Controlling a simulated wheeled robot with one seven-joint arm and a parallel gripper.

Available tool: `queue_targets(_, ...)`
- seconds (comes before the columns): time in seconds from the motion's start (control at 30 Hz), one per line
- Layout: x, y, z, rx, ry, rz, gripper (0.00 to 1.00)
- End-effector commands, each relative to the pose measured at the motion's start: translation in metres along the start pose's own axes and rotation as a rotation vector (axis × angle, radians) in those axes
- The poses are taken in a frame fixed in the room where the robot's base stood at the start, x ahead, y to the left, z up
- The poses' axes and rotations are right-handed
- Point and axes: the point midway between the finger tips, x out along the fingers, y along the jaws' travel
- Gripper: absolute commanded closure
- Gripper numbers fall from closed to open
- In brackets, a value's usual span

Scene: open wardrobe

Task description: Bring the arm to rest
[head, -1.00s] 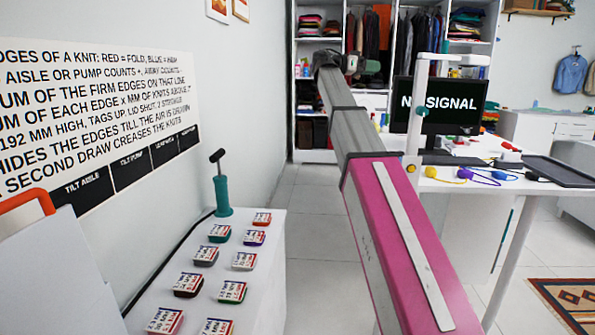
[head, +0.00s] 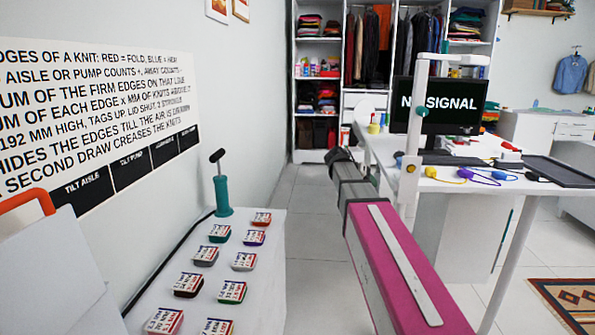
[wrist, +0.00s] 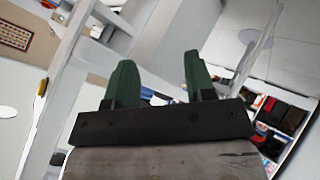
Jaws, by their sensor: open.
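My gripper (wrist: 158,85) shows in the wrist view with its two green fingers apart and nothing between them. In the head view my pink and grey arm reaches forward between the low white cabinet and the desk. Its far end is low, just left of the desk, and the gripper itself cannot be made out there. The wrist view is tilted and shows white furniture and pale floor beyond the fingers.
A white desk (head: 450,183) with a monitor (head: 438,105) stands right of my arm. A low white cabinet (head: 262,270) at left bears several tagged knits and a teal pump (head: 222,196). The open wardrobe (head: 340,80) stands at the back. Floor (head: 312,215) is clear between.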

Motion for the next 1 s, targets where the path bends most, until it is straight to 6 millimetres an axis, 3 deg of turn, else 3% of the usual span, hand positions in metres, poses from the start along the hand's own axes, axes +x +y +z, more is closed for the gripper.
queue_targets(0.03,0.012,-0.006,0.022,-0.033,-0.023,-0.030,0.51)
queue_targets(0.2,0.044,-0.033,0.081,-0.139,-0.097,-0.147,0.51)
queue_targets(0.5,0.083,-0.068,0.187,-0.292,-0.215,-0.362,0.51)
queue_targets(0.8,0.102,-0.090,0.292,-0.392,-0.316,-0.585,0.51)
queue_targets(1.0,0.105,-0.097,0.344,-0.425,-0.360,-0.707,0.51)
